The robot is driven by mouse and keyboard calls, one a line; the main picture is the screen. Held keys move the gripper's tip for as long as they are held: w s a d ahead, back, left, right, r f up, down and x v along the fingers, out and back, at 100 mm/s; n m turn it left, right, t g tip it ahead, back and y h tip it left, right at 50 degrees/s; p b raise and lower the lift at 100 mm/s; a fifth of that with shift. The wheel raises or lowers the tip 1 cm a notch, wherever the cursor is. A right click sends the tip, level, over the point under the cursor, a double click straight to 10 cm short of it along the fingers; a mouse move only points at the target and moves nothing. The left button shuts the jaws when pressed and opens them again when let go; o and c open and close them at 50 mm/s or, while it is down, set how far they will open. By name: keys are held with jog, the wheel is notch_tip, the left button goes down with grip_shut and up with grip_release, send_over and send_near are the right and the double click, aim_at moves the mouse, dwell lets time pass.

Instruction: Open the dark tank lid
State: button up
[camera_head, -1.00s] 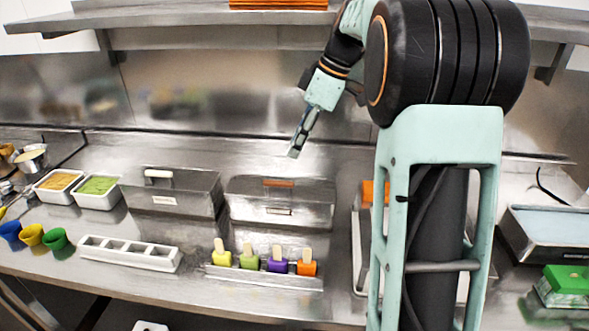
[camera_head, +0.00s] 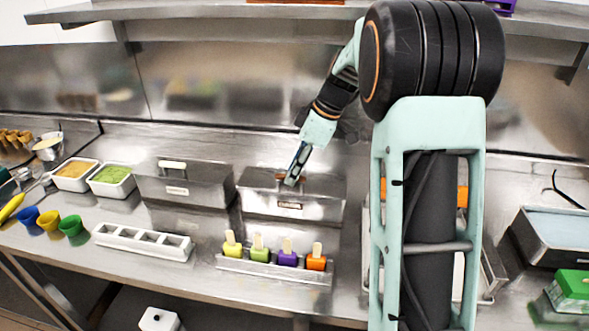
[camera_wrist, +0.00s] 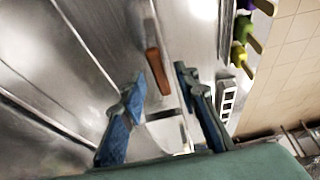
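Two steel tanks stand side by side at the back of the counter. The right tank (camera_head: 262,204) has a metal lid with a brown bar handle (camera_head: 310,178) and a label on its front. The left tank (camera_head: 205,190) has a pale cream handle (camera_head: 172,165). My gripper (camera_head: 292,181) points down at the right tank's handle and partly covers it. In the wrist view my gripper (camera_wrist: 159,76) is open, its two blue fingers apart. The brown handle (camera_wrist: 156,70) shows between the fingertips, with no contact visible. I cannot tell the depth between them.
In front stand a white slotted holder (camera_head: 145,243) and a metal rack (camera_head: 270,270) with several colored popsicles. Two food trays (camera_head: 112,181) and small colored cups (camera_head: 71,226) are at left. A shelf (camera_head: 230,22) runs above. A steel bin (camera_head: 555,238) is at right.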

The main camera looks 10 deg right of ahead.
grip_shut()
jog(key=shift+r, duration=0.1)
dwell(0.4)
